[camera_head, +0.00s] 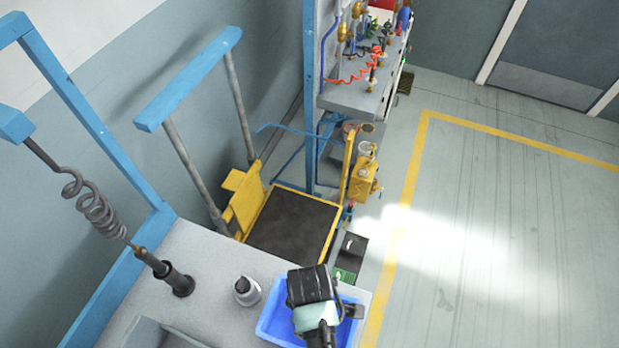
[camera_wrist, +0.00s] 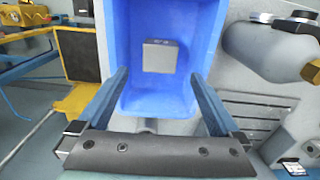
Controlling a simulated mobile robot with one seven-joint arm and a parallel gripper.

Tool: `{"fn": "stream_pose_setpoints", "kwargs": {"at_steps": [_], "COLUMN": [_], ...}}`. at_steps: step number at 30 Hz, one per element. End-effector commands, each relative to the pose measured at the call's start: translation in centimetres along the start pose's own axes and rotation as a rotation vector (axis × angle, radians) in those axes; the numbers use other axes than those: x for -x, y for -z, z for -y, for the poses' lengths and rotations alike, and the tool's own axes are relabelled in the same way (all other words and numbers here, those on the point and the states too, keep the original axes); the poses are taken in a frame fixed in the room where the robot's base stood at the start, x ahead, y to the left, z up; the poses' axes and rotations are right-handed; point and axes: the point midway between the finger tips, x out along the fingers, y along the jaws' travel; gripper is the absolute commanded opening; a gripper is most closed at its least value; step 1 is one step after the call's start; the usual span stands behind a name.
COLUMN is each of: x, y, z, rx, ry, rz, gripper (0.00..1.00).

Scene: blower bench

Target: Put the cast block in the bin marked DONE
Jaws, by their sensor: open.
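The cast block, a small grey cube (camera_wrist: 161,57), lies inside a blue bin (camera_wrist: 118,28) in the wrist view. My gripper (camera_wrist: 160,76) is open, its two fingers reaching over the bin on either side with the block between and beyond their tips. I cannot tell how high the fingers are above the block. In the head view the blue bin (camera_head: 268,328) stands at the front edge of the grey bench, largely covered by my wrist, and the block is hidden there. No DONE marking is readable; a dark bin with a green patch (camera_head: 345,275) stands beyond the bench.
A yellow-framed cart (camera_head: 292,225) stands behind the bench. The floor at right is clear.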

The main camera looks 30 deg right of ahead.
Motion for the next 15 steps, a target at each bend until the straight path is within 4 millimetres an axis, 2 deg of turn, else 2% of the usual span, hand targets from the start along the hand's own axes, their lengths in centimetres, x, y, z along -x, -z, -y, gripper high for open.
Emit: {"fn": "stream_pose_setpoints", "kwargs": {"at_steps": [3, 6, 15], "x": [1.6, 2.3, 2.6], "y": [0.1, 0.0, 0.0], "z": [-0.1, 0.0, 0.0], "rx": [0.0, 0.0, 0.0], "ry": [-0.002, 0.0, 0.0], "rz": [-0.001, 0.0, 0.0], "gripper": [1.0, 1.0, 1.0]}}
